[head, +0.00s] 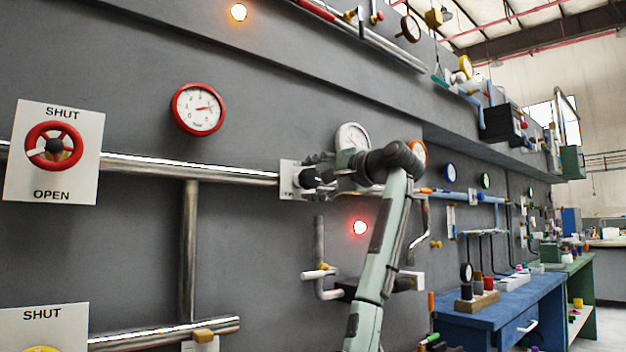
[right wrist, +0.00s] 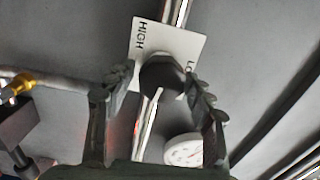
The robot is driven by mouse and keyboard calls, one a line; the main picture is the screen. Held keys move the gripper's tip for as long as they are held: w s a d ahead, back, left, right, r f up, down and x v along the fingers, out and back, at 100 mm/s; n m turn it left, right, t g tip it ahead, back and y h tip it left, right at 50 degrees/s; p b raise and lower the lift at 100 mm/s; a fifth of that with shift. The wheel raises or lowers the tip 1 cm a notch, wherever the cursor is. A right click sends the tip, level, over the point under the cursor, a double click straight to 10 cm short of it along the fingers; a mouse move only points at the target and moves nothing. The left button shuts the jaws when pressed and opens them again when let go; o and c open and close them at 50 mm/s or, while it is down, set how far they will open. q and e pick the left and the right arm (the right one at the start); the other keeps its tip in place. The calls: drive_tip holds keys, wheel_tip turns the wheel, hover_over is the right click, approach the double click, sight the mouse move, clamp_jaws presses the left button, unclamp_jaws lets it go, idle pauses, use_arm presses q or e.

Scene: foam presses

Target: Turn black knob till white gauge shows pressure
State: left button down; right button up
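The black knob (right wrist: 162,76) sits on a white plate (right wrist: 143,38) marked HIGH and, partly covered, LO, in the right wrist view. My right gripper (right wrist: 160,78) is open, with one finger on each side of the knob; I cannot tell whether either finger touches it. In the head view my right gripper (head: 326,177) reaches left to the white plate (head: 287,178) on the pipe. The white gauge (head: 352,138) is just above my wrist, and it also shows in the right wrist view (right wrist: 182,150). Its needle reading is too small to tell. My left gripper is out of view.
A red-rimmed gauge (head: 198,109) and a red handwheel (head: 53,145) on a SHUT/OPEN plate are on the grey wall to the left. A lit red lamp (head: 360,227) is below the knob. A blue bench (head: 500,310) stands at the right.

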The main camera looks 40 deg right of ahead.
drive_tip(key=shift+s, duration=0.1)
drive_tip(key=s, duration=0.8)
drive_tip(key=s+d, duration=0.1)
drive_tip(key=s, duration=0.3)
drive_tip(key=shift+w, duration=0.1)
idle(0.3)
